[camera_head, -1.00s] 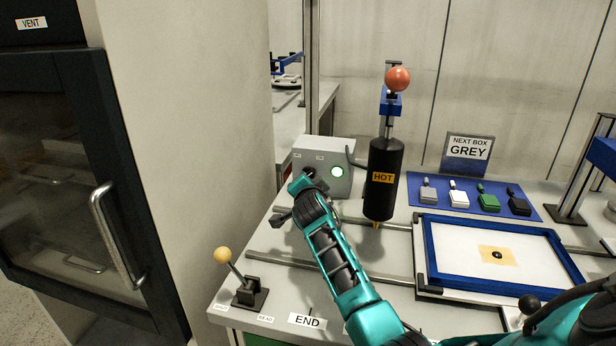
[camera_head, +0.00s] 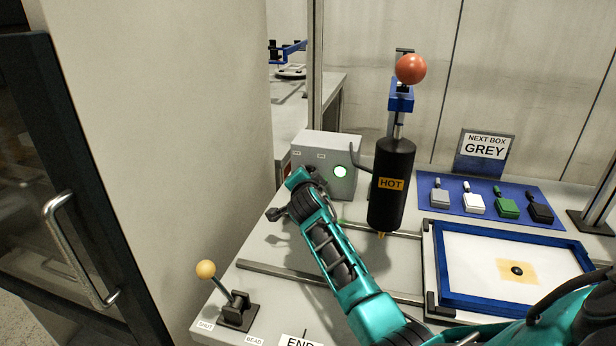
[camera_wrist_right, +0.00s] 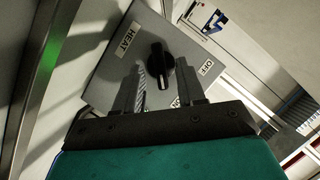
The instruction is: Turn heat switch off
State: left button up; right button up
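In the head view my right gripper (camera_head: 300,182) hides the knob. My left gripper is not in view.
A black cylinder marked HOT (camera_head: 392,205) stands right of the box, joined by a cable. A blue-framed tray (camera_head: 437,262) and a blue mat (camera_head: 545,189) with several small blocks lie to the right. A yellow-knobbed lever (camera_head: 207,270) stands at the front left.

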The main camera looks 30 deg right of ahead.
jog(key=shift+w, duration=0.1)
dwell(0.3)
grip_shut()
